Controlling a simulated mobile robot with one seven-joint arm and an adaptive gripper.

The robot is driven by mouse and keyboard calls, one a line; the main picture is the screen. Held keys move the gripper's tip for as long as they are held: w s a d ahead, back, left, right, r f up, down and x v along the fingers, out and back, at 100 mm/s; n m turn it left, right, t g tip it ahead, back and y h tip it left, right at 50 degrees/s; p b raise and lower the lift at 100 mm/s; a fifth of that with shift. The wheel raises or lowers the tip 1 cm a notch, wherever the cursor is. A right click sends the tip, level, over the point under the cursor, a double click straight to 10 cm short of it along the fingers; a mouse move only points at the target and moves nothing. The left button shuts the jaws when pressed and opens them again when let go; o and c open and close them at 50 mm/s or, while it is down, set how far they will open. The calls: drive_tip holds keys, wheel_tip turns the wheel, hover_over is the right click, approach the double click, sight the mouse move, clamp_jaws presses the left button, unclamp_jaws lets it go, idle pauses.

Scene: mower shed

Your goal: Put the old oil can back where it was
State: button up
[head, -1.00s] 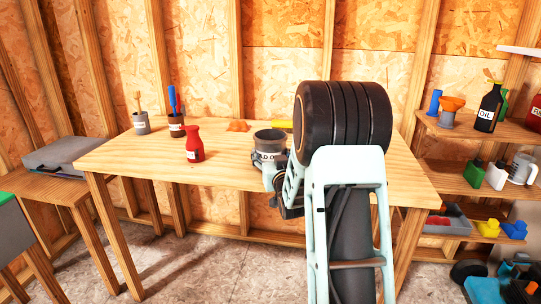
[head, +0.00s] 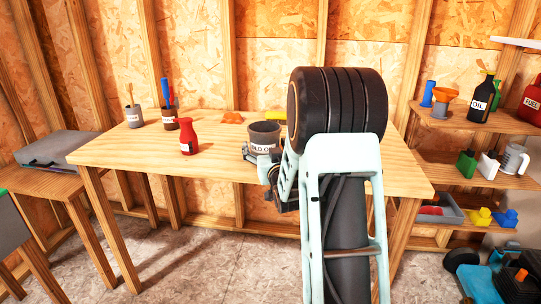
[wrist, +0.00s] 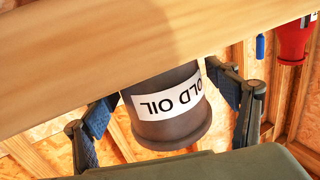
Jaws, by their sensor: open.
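The old oil can (head: 264,135) is a dark grey, open-topped can with a white label reading OLD OIL. It stands upright on the wooden workbench (head: 215,165), near the front edge, right of the middle. It shows upside down in the wrist view (wrist: 168,125), with the bench edge across the top. My gripper (head: 264,160) is at the front of the can, low down. In the wrist view my gripper (wrist: 163,88) is open, with one finger on each side of the can. My arm hides the bench behind and right of it.
A red bottle (head: 188,137), a brown pot with a blue-handled tool (head: 170,118) and a grey cup with a brush (head: 134,117) stand on the bench's left. An orange rag (head: 232,117) and a yellow item (head: 275,115) lie behind. Shelves (head: 475,123) at right hold containers.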

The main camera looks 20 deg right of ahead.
drive_tip(key=p+v, duration=0.1)
drive_tip(key=v, duration=1)
drive_tip(key=shift+r, duration=0.1)
